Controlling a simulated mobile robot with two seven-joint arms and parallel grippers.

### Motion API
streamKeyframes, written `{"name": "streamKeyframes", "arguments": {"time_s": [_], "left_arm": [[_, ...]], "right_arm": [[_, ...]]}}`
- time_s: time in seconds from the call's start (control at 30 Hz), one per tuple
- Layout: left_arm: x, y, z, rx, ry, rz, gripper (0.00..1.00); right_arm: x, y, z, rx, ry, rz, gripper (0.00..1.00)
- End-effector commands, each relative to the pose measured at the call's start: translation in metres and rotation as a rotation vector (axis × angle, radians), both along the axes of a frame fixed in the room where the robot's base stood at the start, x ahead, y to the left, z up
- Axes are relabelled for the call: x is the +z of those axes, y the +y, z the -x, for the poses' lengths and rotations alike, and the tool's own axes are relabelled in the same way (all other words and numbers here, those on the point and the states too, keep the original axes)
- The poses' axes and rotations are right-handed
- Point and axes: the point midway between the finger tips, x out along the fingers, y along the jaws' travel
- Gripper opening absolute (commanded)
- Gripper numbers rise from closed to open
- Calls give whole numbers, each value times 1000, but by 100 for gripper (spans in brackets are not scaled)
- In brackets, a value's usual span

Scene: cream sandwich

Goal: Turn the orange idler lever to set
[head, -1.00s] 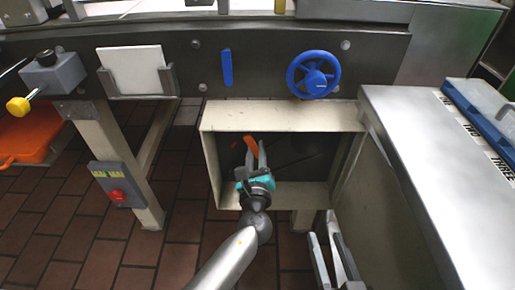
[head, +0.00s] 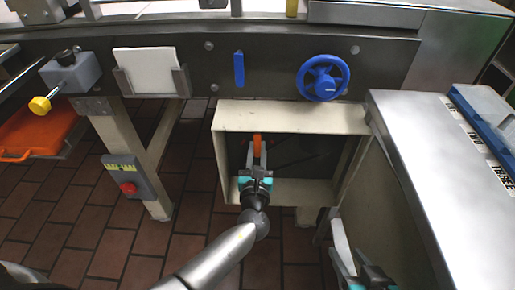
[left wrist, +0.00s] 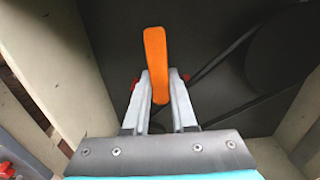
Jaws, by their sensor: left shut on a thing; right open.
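The orange idler lever (head: 257,146) stands about upright inside the open cream box under the machine. It also shows large in the left wrist view (left wrist: 155,62), its top above my fingers. My left gripper (head: 257,160) reaches into the box and is shut on the lever, with one finger on each side of it; in the left wrist view the fingertips (left wrist: 157,85) flank its lower part. My right gripper (head: 350,250) is open and empty, low in front of the box, beside the steel table.
The cream box (head: 290,116) has walls on both sides of my left gripper. A dark belt (left wrist: 225,62) runs behind the lever. A blue handwheel (head: 322,76) and a blue lever (head: 239,69) sit above. A steel table (head: 440,170) stands at the right.

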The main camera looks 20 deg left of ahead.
Motion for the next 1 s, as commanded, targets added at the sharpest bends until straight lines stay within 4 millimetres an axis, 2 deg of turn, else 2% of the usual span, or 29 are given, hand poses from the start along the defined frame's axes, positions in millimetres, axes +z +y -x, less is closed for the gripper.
{"name": "streamKeyframes", "arguments": {"time_s": [0.33, 0.37, 0.6, 0.87, 1.0], "left_arm": [[0, 1, 0, 2, 0, -2, 0], [0, 1, 0, 2, 0, -2, 28], [0, 0, 0, 1, -1, -1, 55], [0, 0, 0, 0, -2, 3, 55], [-2, 0, 0, 1, -17, 58, 55]], "right_arm": [[0, 0, 0, -1, 1, 1, 50], [0, 0, 0, -1, 1, 1, 50], [0, 0, 0, -1, 1, 0, 50], [0, 0, 0, 0, 1, 0, 50], [-6, 0, 0, 1, 1, 1, 50]]}}
